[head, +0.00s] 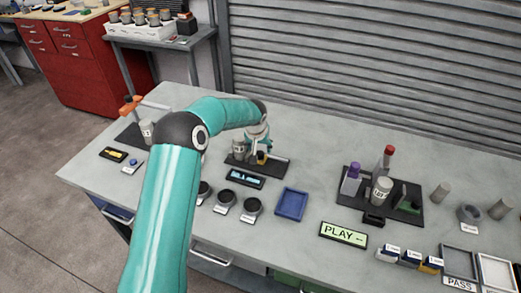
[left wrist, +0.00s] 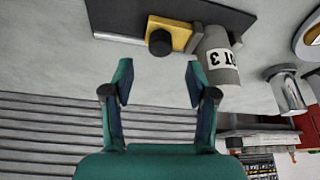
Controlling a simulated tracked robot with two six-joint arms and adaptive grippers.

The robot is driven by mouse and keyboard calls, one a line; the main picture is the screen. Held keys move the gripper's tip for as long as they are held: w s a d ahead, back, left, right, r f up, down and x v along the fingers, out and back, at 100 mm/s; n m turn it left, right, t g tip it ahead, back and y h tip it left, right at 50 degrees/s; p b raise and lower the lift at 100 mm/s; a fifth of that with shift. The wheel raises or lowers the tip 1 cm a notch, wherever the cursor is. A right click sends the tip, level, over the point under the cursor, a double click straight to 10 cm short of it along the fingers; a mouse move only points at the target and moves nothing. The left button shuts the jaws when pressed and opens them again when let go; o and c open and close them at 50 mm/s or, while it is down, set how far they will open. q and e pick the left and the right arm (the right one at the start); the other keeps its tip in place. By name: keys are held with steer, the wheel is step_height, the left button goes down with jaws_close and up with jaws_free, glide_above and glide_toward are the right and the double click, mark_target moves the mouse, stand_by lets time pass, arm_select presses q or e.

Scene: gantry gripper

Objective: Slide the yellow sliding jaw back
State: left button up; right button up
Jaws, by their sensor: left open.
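The yellow sliding jaw (head: 262,157) sits on a dark base plate (head: 275,166) in the middle of the bench, below my left gripper (head: 258,141). In the left wrist view the yellow jaw (left wrist: 180,32) shows a round black knob (left wrist: 160,42). A grey labelled canister (left wrist: 218,62) stands beside the jaw, at its right in that view; in the head view the canister (head: 238,147) is left of it. My left gripper (left wrist: 157,82) is open and empty, its fingertips apart from the jaw and knob. My right gripper is not in view.
A blue display (head: 246,178) lies in front of the base plate, with several dark round dishes (head: 226,201) and a blue tray (head: 291,204) nearer the front edge. Another fixture with cylinders (head: 381,190) stands to the right. The bench behind the base plate is clear.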

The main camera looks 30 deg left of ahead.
mark_target(261, 153)
arm_select(q)
steer(key=p+x, duration=0.1)
steer(key=x, duration=0.4)
steer(key=shift+w+f, duration=0.15)
steer(key=shift+f, duration=0.25)
steer(key=shift+c, duration=0.4)
jaws_close()
